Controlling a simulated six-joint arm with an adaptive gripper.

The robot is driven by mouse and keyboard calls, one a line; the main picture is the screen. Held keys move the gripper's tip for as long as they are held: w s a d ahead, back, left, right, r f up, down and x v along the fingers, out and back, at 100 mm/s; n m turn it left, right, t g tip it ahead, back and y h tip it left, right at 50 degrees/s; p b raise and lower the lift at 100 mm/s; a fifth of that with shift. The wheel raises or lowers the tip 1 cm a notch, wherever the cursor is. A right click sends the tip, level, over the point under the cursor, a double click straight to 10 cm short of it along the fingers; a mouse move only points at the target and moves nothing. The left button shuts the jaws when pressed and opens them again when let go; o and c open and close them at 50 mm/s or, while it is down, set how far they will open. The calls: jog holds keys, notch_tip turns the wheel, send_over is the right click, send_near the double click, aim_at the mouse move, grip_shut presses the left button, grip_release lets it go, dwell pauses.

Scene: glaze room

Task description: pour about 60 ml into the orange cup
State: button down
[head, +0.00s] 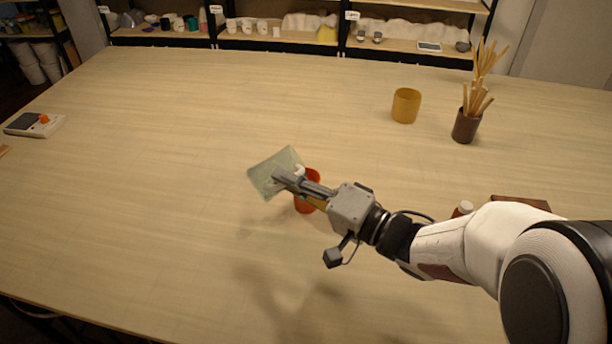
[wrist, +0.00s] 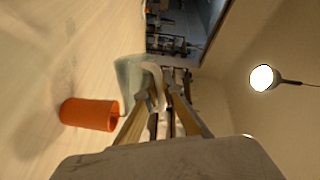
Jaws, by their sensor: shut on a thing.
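The orange cup (head: 304,206) stands on the table, partly hidden behind my gripper in the head view. It also shows whole in the wrist view (wrist: 88,114). My gripper (head: 286,179) is shut on the pale handle of a translucent grey-green jug (head: 268,173). The jug is held above the table, strongly tilted, close beside and above the orange cup. In the wrist view the jug (wrist: 130,78) shows beyond the fingers, with its edge near the cup's mouth. I cannot tell the liquid level in either vessel, or whether any liquid is flowing.
A yellow-ochre cup (head: 406,106) and a dark pot of wooden sticks (head: 466,126) stand at the back right. A white device with an orange knob (head: 36,124) lies at the far left. A brown block (head: 522,202) is partly behind my arm.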

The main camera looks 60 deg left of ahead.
aim_at(260, 186)
jog(key=shift+w+r, duration=0.15)
jog(key=shift+w, duration=0.15)
dwell(0.5)
jog(key=shift+w+d+r+m+y, duration=0.1)
jog(key=shift+r+m+y, duration=0.25)
jog(key=shift+m, duration=0.25)
dwell(0.7)
jog(key=shift+f, duration=0.1)
jog(key=shift+s+f+n, duration=0.2)
jog(key=shift+s+n, duration=0.15)
jog(key=shift+s, duration=0.1)
jog(key=shift+s+f+n, duration=0.2)
jog(key=shift+s+n, duration=0.15)
jog(key=shift+s, duration=0.1)
jog(key=shift+s+a+f+n+h, duration=0.2)
jog(key=shift+s+f+n+h, duration=0.3)
jog(key=shift+n, duration=0.2)
jog(key=shift+s+f+n+t+h, duration=0.15)
jog(key=shift+n+t+h, duration=0.15)
jog(key=shift+n, duration=0.2)
jog(key=shift+s+a+n, duration=0.1)
jog(key=shift+s+n, duration=0.1)
jog(key=shift+n, duration=0.1)
jog(key=shift+f+n+t, duration=0.2)
jog(key=shift+n+t, duration=0.1)
jog(key=shift+t, duration=0.1)
